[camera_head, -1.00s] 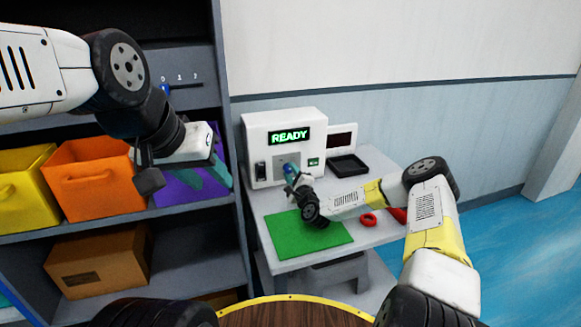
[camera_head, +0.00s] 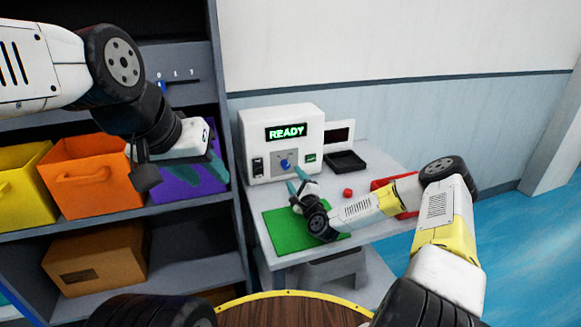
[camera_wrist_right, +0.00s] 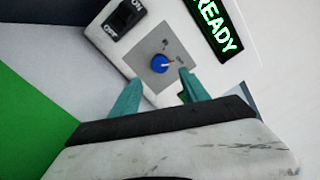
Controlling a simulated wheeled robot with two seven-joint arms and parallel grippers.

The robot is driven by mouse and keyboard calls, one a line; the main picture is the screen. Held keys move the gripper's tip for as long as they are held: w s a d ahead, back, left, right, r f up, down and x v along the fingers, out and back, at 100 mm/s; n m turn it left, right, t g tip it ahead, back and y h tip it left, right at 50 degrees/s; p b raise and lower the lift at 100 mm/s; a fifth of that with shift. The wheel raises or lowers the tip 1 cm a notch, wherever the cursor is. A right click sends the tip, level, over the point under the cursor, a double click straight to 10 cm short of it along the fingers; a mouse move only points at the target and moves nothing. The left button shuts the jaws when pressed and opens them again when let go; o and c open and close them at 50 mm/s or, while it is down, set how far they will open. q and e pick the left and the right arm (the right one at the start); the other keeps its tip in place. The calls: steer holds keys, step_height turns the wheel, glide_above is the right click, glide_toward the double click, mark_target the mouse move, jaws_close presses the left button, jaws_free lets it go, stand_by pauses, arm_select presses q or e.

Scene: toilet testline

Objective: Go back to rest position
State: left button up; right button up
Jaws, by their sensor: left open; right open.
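My right gripper (camera_head: 298,184) is open and empty in the head view, just in front of the white machine (camera_head: 255,128) and above the green mat (camera_head: 283,232). In the right wrist view its teal fingers (camera_wrist_right: 155,92) are spread apart, with the machine's blue knob (camera_wrist_right: 159,63) beyond them and not touched. The knob also shows on the machine's grey plate in the head view (camera_head: 285,165). My left gripper (camera_head: 203,172) is open at the upper left, in front of the shelf and the purple bin (camera_head: 180,192).
The machine's screen (camera_head: 286,132) reads READY. A black tray (camera_head: 346,161), a small red object (camera_head: 348,193) and a larger red object (camera_head: 396,214), partly behind my right arm, are on the white table (camera_head: 378,163). Orange (camera_head: 88,182) and yellow bins (camera_head: 22,195) sit on the shelf.

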steer(key=shift+s+d, duration=0.15)
steer(key=shift+s, duration=0.2)
steer(key=shift+a+r+n+g+y, duration=0.4)
steer(key=shift+r+n, duration=0.05)
steer(key=shift+n, duration=0.45)
steer(key=s+d+r+n+g+h, duration=0.2)
steer(key=s+d+r+n+g, duration=0.2)
steer(key=s+r+n, duration=0.4)
steer(key=s+d+r+n+g+h, duration=0.2)
steer(key=s+d+r+n+g, duration=0.35)
steer(key=r, duration=0.55)
steer(key=s+d+r+n, duration=0.1)
steer(key=s+r, duration=0.2)
steer(key=s, duration=0.6)
steer(key=s+r+n, duration=0.2)
steer(key=s+r, duration=0.1)
steer(key=s, duration=0.5)
steer(key=s+d+r+n+g, duration=0.1)
steer(key=s+r, duration=0.2)
steer(key=s, duration=0.6)
steer(key=shift+s+d+r+n+h, duration=0.3)
steer(key=shift+s+d+r+n, duration=0.05)
